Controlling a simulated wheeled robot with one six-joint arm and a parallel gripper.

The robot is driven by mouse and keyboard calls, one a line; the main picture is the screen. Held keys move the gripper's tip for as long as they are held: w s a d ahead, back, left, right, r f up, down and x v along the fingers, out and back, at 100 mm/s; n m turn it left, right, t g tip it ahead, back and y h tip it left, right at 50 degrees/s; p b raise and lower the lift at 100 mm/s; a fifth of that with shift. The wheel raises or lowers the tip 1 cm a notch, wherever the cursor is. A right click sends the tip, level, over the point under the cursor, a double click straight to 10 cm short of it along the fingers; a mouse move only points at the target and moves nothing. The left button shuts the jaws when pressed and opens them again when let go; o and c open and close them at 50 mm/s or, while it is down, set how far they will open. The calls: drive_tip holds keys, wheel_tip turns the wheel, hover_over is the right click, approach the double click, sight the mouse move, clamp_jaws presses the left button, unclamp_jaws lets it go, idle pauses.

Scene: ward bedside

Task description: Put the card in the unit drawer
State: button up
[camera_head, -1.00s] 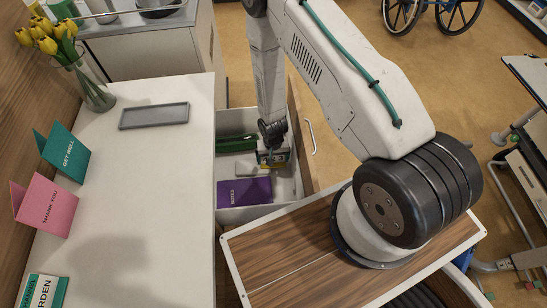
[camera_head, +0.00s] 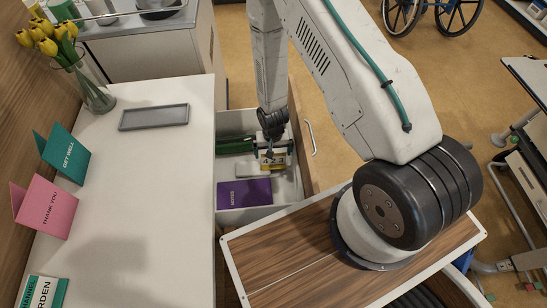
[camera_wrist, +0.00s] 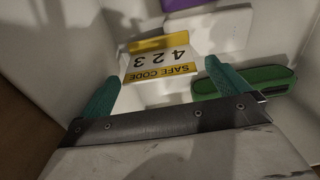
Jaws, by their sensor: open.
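The card (camera_wrist: 160,63), white and yellow and reading "SAFE CODE 423", is inside the open unit drawer (camera_head: 240,213). It also shows in the head view (camera_head: 277,161), just below my gripper. My gripper (camera_head: 269,153) is inside or just above the drawer. In the wrist view, my gripper (camera_wrist: 163,73) has its two teal fingers spread wide, with the card beyond and between their tips. The fingers look clear of the card. Whether the card lies flat or leans on something is hard to tell.
The drawer also holds a purple notebook (camera_head: 243,193), a green case (camera_wrist: 250,80) and a pale box (camera_wrist: 225,28). On the white top left of the drawer are a grey tray (camera_head: 153,117), tulips (camera_head: 90,85), a teal card (camera_head: 66,155) and a pink card (camera_head: 48,206).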

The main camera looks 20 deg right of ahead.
wheel_tip(320, 180, up, 36)
drive_tip(key=s+d+n, duration=0.1)
drive_tip(key=n, duration=0.1)
drive_tip(key=s+d+r+n+t, duration=0.1)
drive_tip(key=s+d+r, duration=0.1)
drive_tip(key=s+r, duration=1.7)
drive_tip(key=s, duration=0.2)
drive_tip(key=shift+s+d+r+n, duration=0.15)
drive_tip(key=shift+s+n, duration=0.15)
drive_tip(key=shift+s, duration=0.1)
drive_tip(key=shift+w, duration=0.1)
drive_tip(key=shift+c, duration=0.3)
